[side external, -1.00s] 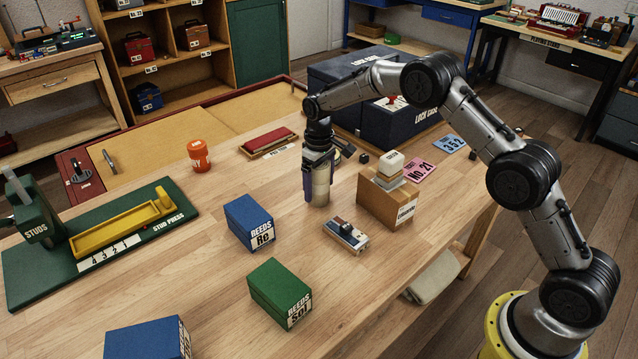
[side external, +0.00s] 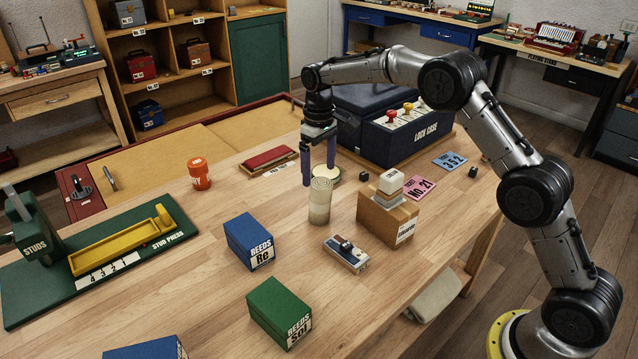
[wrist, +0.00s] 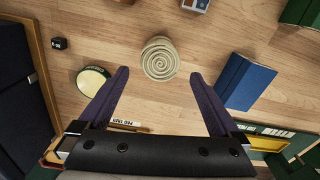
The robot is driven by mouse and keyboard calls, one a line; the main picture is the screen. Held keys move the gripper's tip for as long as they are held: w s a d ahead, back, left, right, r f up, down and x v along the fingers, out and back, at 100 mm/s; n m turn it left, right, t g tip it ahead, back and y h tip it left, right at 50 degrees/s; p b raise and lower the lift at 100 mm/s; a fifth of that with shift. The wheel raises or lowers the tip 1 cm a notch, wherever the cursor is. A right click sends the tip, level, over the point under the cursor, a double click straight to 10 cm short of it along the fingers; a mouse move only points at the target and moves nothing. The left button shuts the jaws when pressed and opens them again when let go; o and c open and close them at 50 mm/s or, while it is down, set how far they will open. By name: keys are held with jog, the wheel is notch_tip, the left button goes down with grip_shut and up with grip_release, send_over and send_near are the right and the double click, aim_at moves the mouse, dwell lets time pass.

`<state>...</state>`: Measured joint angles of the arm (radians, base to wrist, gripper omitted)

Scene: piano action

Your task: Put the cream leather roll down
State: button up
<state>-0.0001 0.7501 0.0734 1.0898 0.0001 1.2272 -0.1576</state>
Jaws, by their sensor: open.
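The cream leather roll (side external: 320,202) stands upright on the wooden bench, with its spiral end facing up. In the wrist view the roll (wrist: 160,59) shows its coiled top, just beyond the fingertips and centred between them. My gripper (side external: 320,180) is open and empty, with its two purple fingers pointing down above and behind the roll. In the wrist view my gripper (wrist: 158,75) has its fingers spread wide, clear of the roll on both sides.
A round cream-topped tin (side external: 327,174) sits just behind the roll. A cardboard box (side external: 386,214) and a small metal device (side external: 346,253) stand to the right and front. A blue Re reeds box (side external: 249,241) is to the left. The dark blue lock case (side external: 400,140) stands behind.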

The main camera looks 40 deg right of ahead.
jog(key=shift+s+r, duration=0.15)
jog(key=shift+r, duration=0.95)
jog(key=s+r+t, duration=0.2)
jog(key=s+r, duration=0.6)
jog(key=r, duration=0.2)
jog(key=s+r+t, duration=0.1)
jog(key=s+r, duration=0.1)
jog(key=s, duration=0.8)
jog(key=s+r+m+t, duration=0.1)
jog(key=s+r, duration=0.2)
jog(key=s, duration=0.7)
jog(key=shift+s, duration=0.4)
jog(key=shift+m+t, duration=0.4)
jog(key=shift+t, duration=0.4)
jog(key=s+f, duration=0.1)
jog(key=s, duration=0.2)
jog(key=s+f, duration=0.2)
jog(key=s, duration=0.2)
jog(key=s+f, duration=0.1)
jog(key=s, duration=0.2)
jog(key=shift+s+f, duration=0.2)
jog(key=shift+f, duration=0.05)
jog(key=shift+s+f, duration=0.2)
jog(key=shift+s, duration=0.05)
